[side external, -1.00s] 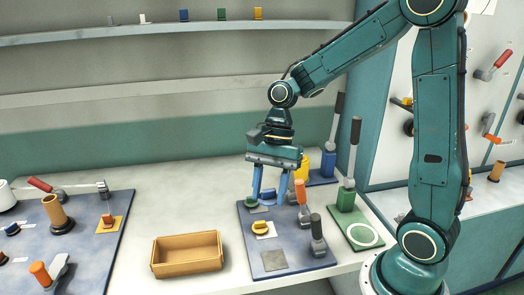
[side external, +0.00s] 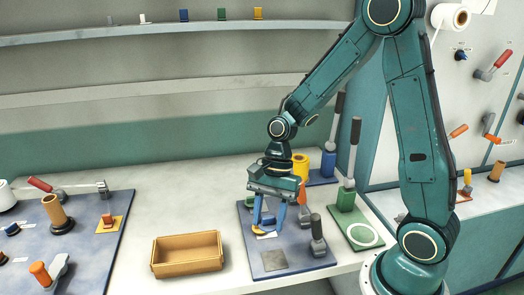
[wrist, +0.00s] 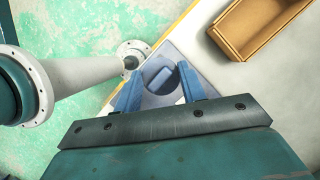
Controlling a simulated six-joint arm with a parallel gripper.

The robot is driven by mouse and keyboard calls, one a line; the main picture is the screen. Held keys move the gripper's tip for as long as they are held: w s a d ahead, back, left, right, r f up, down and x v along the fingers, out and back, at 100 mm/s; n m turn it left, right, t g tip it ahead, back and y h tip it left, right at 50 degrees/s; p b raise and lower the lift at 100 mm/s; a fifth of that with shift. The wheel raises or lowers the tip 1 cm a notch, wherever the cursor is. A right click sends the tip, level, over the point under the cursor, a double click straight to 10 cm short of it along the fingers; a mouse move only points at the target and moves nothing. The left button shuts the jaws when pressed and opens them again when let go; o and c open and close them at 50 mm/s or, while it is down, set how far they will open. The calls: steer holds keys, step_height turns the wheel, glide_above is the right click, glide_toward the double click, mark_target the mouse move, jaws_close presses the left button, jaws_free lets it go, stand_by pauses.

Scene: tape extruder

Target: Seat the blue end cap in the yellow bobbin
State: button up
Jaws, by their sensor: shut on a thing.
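My gripper (side external: 268,230) is low over the right blue-grey mat, with its two blue fingers pointing down. It is shut on the blue end cap (side external: 268,219), which is small and partly hidden by the fingers. In the wrist view the cap (wrist: 158,78) shows as a dark blue disc with a lighter ridge between the fingers (wrist: 160,88). A yellow cylinder, which looks like the yellow bobbin (side external: 300,165), stands upright behind and to the right of my gripper, apart from the cap. Its top opening is not clear.
An orange-handled clamp (side external: 303,190) and a grey lever (side external: 317,230) stand close on the right. A green lever press (side external: 347,195) stands beyond. An open wooden box (side external: 187,258) lies left.

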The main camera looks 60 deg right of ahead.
glide_above(266, 265)
steer(key=d, duration=0.1)
steer(key=f, duration=0.7)
steer(key=shift+w+d+f, duration=0.1)
steer(key=shift+d+f, duration=0.1)
steer(key=shift+f, duration=0.1)
steer(key=shift+f, duration=2.2)
steer(key=shift+f, duration=0.2)
steer(key=o, duration=0.9)
steer(key=shift+o, duration=0.2)
steer(key=shift+r, duration=0.1)
steer(key=s+v, duration=0.1)
steer(key=v, duration=1.2)
steer(key=shift+w+d+r, duration=0.15)
steer(key=shift+w+r, duration=0.15)
steer(key=shift+w, duration=0.2)
